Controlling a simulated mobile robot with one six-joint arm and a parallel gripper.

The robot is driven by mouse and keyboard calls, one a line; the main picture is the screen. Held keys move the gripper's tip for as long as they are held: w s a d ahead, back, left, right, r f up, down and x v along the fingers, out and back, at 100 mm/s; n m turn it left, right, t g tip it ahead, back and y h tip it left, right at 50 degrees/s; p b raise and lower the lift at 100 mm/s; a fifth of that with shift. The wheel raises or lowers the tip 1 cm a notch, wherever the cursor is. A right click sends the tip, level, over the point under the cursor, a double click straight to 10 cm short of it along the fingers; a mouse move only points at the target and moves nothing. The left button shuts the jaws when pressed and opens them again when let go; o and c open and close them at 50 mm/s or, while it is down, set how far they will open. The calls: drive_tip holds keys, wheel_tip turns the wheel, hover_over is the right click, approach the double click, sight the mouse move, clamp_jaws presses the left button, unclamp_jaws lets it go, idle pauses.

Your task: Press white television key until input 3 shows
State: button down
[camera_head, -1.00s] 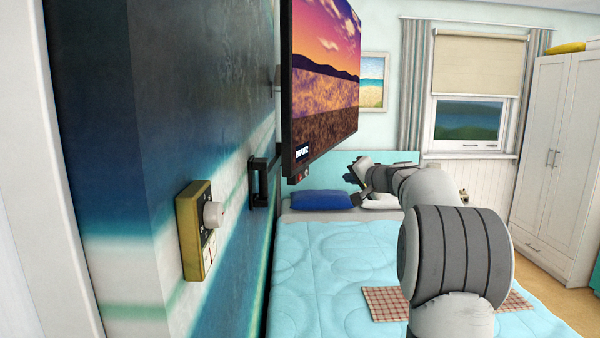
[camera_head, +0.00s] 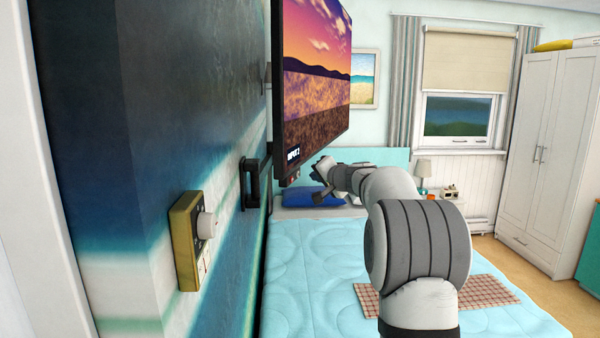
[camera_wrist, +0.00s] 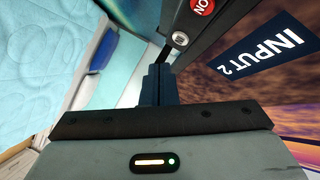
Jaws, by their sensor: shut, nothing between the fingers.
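The television (camera_head: 312,85) hangs on the wall at the left and shows a sunset landscape with the label "INPUT 2" (camera_head: 293,155) at its lower corner. The label also reads large in the wrist view (camera_wrist: 275,50). My gripper (camera_wrist: 160,72) is shut and empty. Its dark fingertips are close to the white key, just below and left of it in the wrist view. I cannot tell whether they touch.
A yellow wall panel (camera_head: 183,250) with a pale knob is at the left. A black handle-like bracket (camera_head: 250,182) is on the wall near the television. The bed (camera_head: 310,270) with a blue pillow (camera_head: 312,200) lies below. A white wardrobe (camera_head: 540,150) stands at the right.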

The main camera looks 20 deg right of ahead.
drive_tip(key=shift+w+a+f, duration=0.1)
drive_tip(key=shift+w+a, duration=0.4)
drive_tip(key=shift+a, duration=0.25)
idle(1.6)
drive_tip(key=shift+w+a, duration=0.3)
drive_tip(key=shift+a, duration=0.05)
drive_tip(key=shift+w+a+b, duration=0.15)
drive_tip(key=shift+a+b, duration=0.1)
drive_tip(key=shift+b, duration=0.1)
idle(0.6)
drive_tip(key=shift+d, duration=0.1)
drive_tip(key=shift+s+d+b, duration=0.4)
drive_tip(key=shift+d+b, duration=0.1)
